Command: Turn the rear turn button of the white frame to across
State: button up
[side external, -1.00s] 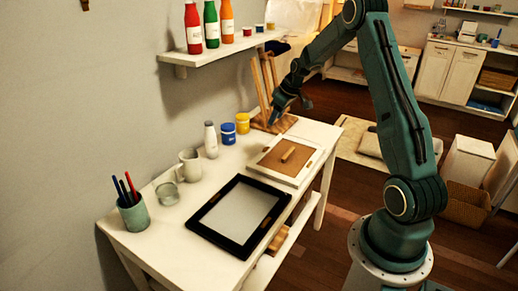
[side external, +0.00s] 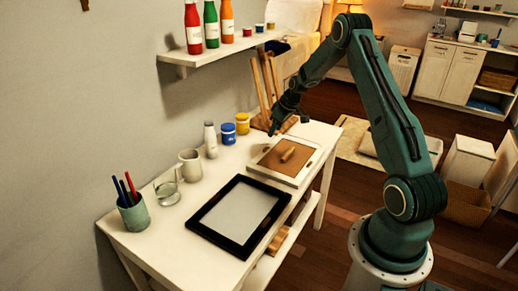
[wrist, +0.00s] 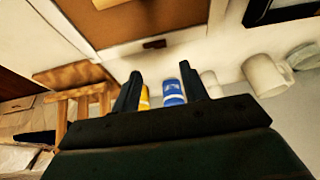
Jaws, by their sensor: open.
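The white frame (side external: 269,172) lies flat on the far part of the white table and holds a brown back panel (side external: 270,155). In the wrist view the frame (wrist: 190,36) and panel (wrist: 150,18) fill the upper part. A small dark turn button (wrist: 154,44) sits on the frame beside the panel's edge, looking roughly parallel to that edge. My gripper (side external: 274,130) is just beyond the frame's far edge in the side view. In the wrist view my gripper (wrist: 158,72) is open and empty, its fingertips apart from the button.
A wooden easel (side external: 266,88) stands behind my gripper. Blue (side external: 228,134) and yellow (side external: 242,123) jars, a white bottle (side external: 210,140) and a mug (side external: 190,163) line the wall side. A black-edged frame (side external: 240,212) lies nearer. A wooden piece (side external: 288,154) is on the panel.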

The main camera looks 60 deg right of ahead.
aim_at(267, 152)
jog(key=x, duration=0.9)
jog(key=shift+w+f, duration=0.1)
jog(key=shift+f, duration=0.2)
grip_shut()
